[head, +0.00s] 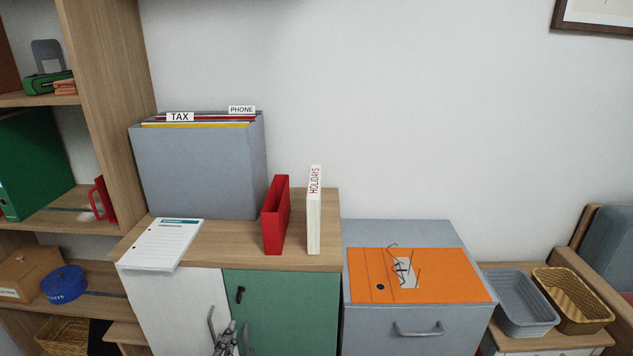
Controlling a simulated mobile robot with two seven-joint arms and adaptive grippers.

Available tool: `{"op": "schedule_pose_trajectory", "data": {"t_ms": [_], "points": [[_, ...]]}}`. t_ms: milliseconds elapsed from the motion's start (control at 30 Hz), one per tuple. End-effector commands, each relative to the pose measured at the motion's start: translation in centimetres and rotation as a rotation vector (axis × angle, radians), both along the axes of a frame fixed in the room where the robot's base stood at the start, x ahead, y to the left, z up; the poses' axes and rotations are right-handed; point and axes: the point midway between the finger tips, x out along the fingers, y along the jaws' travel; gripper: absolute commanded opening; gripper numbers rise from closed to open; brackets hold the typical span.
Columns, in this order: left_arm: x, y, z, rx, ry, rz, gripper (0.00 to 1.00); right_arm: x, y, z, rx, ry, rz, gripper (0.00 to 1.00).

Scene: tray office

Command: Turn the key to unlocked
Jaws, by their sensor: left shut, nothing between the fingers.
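A small dark key (240,293) sits in the lock near the top left corner of the green cabinet door (285,305). Its exact angle is too small to tell. My left gripper (230,327) shows at the bottom edge, in front of the seam between the white door (170,300) and the green door. It is shut and empty, below and slightly left of the key, apart from it in the picture. My right gripper is not in view.
A grey door handle (211,322) is close to my left gripper. The cabinet top holds a paper pad (163,244), a grey file box (198,170), a red holder (276,215) and a white book (314,212). A grey drawer unit (390,330) with an orange binder (440,275) stands right.

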Motion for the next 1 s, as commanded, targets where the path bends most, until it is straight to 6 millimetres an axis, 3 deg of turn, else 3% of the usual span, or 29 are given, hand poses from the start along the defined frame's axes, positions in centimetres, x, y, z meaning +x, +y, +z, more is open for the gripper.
{"op": "schedule_pose_trajectory", "data": {"t_ms": [400,600,1000], "points": [[4.2,-0.2,-0.3,0.015,0.001,0.000,0.00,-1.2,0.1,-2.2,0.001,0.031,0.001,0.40],[6.2,-0.2,0.0,0.017,-0.001,0.000,0.00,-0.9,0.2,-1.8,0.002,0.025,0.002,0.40],[7.1,-0.4,0.0,0.016,0.000,-0.003,0.00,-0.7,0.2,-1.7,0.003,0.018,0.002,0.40]]}}
